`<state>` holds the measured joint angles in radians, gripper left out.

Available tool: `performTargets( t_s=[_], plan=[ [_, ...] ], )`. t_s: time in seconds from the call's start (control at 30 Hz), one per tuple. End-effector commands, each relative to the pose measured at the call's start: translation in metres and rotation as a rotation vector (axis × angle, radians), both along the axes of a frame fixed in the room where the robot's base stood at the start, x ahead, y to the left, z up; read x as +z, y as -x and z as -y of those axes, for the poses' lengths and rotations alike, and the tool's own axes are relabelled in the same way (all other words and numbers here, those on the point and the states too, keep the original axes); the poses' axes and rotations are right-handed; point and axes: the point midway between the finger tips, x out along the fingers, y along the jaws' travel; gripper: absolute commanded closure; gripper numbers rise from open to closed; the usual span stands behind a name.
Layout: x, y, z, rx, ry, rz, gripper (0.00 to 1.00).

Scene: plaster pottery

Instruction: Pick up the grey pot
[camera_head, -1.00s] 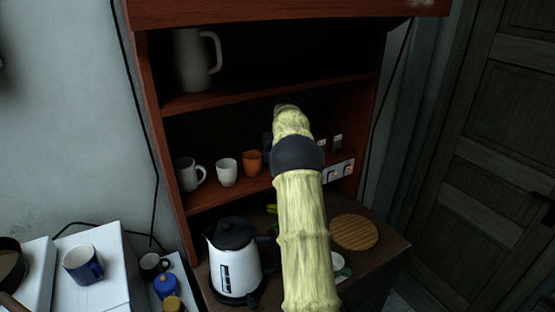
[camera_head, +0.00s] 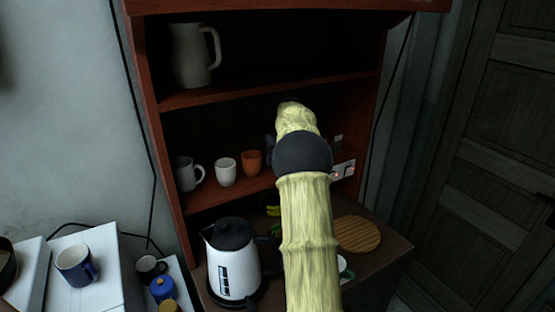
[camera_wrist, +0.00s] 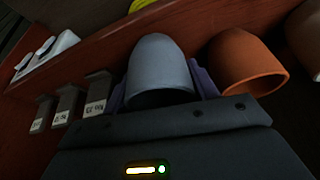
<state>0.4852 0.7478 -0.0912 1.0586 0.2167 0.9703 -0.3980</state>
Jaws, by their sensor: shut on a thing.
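The grey pot (camera_wrist: 158,62) is in the middle of the wrist view, with its dark opening facing the gripper. My gripper (camera_wrist: 160,88) has a purple finger on each side of it and is shut on it. I cannot tell from this view whether the pot is clear of the shelf. In the head view my yellow arm with its black band covers the grey pot and most of the gripper.
An orange pot (camera_wrist: 245,62) is close beside the grey pot; it also shows in the head view (camera_head: 251,162). A white cup (camera_head: 225,172) and a mug (camera_head: 187,174) share the shelf. A kettle (camera_head: 233,265) stands below.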

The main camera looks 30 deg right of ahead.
Motion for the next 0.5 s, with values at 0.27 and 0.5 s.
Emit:
performTargets(
  t_s=[0.27, 0.5],
  plan=[
    [-0.004, 0.054, -0.012, -0.002, 0.001, 0.002, 0.66],
    [-0.004, 0.103, -0.024, -0.002, 0.001, 0.003, 0.66]
  ],
)
